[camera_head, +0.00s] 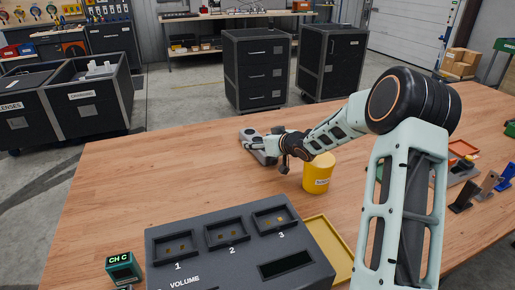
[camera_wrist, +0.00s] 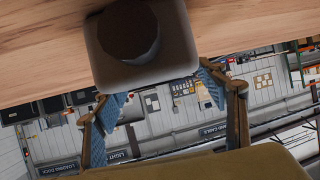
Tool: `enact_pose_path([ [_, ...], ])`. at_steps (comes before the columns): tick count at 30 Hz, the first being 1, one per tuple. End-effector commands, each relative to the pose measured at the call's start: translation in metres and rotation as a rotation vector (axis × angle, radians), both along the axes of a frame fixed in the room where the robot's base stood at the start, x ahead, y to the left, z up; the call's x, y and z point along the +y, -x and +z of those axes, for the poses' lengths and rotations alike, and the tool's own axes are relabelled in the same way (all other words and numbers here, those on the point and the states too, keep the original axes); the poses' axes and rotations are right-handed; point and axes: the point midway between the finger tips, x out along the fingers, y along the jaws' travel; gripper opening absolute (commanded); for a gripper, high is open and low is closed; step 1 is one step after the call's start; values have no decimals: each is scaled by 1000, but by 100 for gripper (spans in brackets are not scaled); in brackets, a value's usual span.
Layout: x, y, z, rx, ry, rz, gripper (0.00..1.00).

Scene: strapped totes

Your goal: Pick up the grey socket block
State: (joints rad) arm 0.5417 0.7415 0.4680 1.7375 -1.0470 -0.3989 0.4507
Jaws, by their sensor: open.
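The grey socket block (camera_head: 248,135) lies on the wooden table, just beyond the end of my outstretched arm. In the wrist view, a grey block with rounded corners and a dark round recess (camera_wrist: 178,58) fills the top middle, with the table behind it. My gripper (camera_wrist: 163,90) is open, with a blue-padded finger on each side, below the block in that picture. I cannot tell whether either finger touches it. In the head view, my gripper (camera_head: 268,149) is small and partly merges with the block.
A yellow canister (camera_head: 318,178) stands close beside my forearm. A dark grey panel (camera_head: 210,262) with numbered recesses, a yellow tray (camera_head: 331,245) and a small CH C block (camera_head: 123,267) are nearer. Small stands (camera_head: 463,195) line the right side. The table's left is clear.

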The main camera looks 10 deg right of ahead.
Motion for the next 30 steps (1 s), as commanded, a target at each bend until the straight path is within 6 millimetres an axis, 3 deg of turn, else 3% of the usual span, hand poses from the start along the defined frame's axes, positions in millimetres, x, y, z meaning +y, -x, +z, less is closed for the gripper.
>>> enact_pose_path([
  [4,4,-11,-4,-2,0,0,66],
  [11,4,-12,-4,-2,0,0,66],
  [27,4,-12,-4,-1,1,0,8],
  [30,4,-13,-3,-5,0,0,6],
])
